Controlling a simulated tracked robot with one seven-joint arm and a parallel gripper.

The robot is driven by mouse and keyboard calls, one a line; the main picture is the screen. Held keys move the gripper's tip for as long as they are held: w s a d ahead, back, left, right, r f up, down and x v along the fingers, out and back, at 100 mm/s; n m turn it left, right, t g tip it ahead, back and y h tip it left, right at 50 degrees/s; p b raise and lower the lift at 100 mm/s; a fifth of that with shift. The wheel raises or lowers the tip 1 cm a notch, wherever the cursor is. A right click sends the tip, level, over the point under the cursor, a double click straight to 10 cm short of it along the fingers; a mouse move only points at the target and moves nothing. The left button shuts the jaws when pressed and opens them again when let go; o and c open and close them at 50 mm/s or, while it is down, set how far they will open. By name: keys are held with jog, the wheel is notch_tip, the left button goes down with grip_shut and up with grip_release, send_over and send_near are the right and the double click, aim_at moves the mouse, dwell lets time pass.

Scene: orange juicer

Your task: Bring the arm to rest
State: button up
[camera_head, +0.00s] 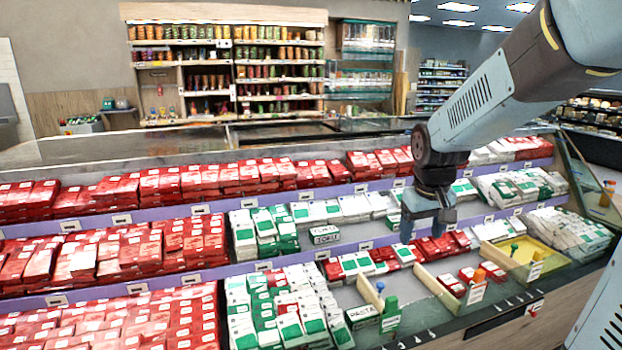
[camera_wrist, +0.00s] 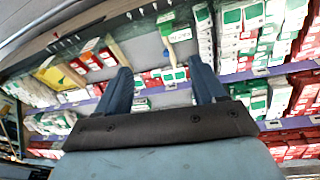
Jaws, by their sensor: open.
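My arm reaches in from the upper right of the head view. My gripper (camera_head: 428,222) hangs from its end above the refrigerated display case, pointing down over the shelf rows. In the wrist view my gripper (camera_wrist: 162,82) shows two dark blue fingers spread well apart. The gap between them holds nothing; red, white and green packs lie beyond it. I cannot tell from the head view exactly how far the fingertips are above the packs. No orange or juicer can be made out.
Red packs (camera_head: 100,250) fill the left rows, and green-and-white packs (camera_head: 285,310) lie mid-case. Wooden dividers (camera_head: 440,290) and a yellow tray (camera_head: 525,255) are at the right. A glass side panel (camera_head: 585,185) closes the right end. A bottle shelf (camera_head: 235,70) stands behind.

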jog(key=s+r+m+t, duration=0.1)
jog(key=s+r, duration=0.3)
jog(key=s, duration=0.4)
jog(key=s+r+t, duration=0.1)
jog(key=s+r, duration=0.3)
jog(key=s, duration=0.4)
jog(key=shift+s+a+m+t+y, duration=0.2)
jog(key=shift+s+m+t+y, duration=0.1)
jog(key=shift+m+t+y, duration=0.1)
dwell(1.4)
